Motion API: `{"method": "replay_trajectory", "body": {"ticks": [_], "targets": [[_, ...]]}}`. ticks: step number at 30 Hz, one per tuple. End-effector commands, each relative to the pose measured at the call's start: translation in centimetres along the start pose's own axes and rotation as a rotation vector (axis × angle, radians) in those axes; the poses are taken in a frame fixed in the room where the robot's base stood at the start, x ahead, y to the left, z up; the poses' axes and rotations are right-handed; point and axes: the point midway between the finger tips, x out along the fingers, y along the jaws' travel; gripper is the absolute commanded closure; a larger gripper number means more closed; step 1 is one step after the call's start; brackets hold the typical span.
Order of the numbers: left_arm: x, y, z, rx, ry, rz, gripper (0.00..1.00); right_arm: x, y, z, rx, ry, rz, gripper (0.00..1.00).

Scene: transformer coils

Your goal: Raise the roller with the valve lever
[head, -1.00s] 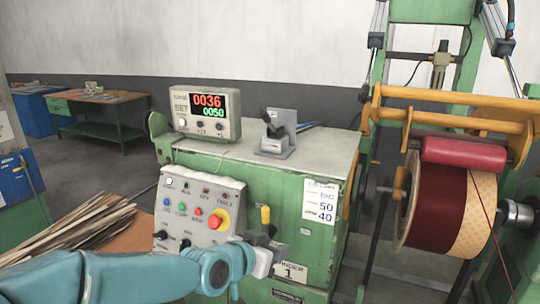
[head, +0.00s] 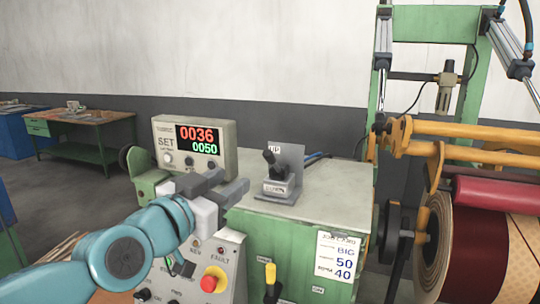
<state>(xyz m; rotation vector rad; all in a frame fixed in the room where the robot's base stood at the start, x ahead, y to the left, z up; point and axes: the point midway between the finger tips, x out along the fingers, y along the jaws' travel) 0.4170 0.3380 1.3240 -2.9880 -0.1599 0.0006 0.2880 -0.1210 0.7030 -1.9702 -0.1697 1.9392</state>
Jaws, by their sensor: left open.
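The valve lever (head: 271,160) is a small black lever on a grey bracketed base, standing on top of the green machine cabinet. The red roller (head: 495,194) sits at the right, against the dark red coil (head: 478,250), held by yellow arms (head: 450,130). My left gripper (head: 226,187) is open and empty, in front of the cabinet's top edge, left of the valve lever and apart from it. My right gripper is not in the view.
A counter box (head: 195,146) with red and green digits stands on the cabinet top, close behind my left gripper. A control panel (head: 220,262) with a red stop button lies below. A yellow-handled lever (head: 270,280) is on the cabinet front. The cabinet top (head: 325,185) right of the valve is clear.

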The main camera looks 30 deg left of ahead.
Motion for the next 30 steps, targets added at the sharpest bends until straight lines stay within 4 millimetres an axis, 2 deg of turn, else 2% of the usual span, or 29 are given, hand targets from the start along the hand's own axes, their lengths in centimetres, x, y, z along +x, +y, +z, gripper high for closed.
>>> {"method": "replay_trajectory", "body": {"ticks": [12, 18, 24, 30], "targets": [[9.5, 0.6, 0.2, -0.002, -0.005, 0.004, 0.55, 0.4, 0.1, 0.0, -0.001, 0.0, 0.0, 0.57], [13.3, 0.5, 0.1, -0.002, -0.004, 0.005, 0.55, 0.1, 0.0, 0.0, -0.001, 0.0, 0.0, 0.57], [15.1, 0.3, 0.2, -0.002, -0.003, 0.004, 0.55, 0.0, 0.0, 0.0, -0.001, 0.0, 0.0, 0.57], [15.4, 0.2, 0.2, -0.003, -0.003, 0.003, 0.55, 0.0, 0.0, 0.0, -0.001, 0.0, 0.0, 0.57]]}}
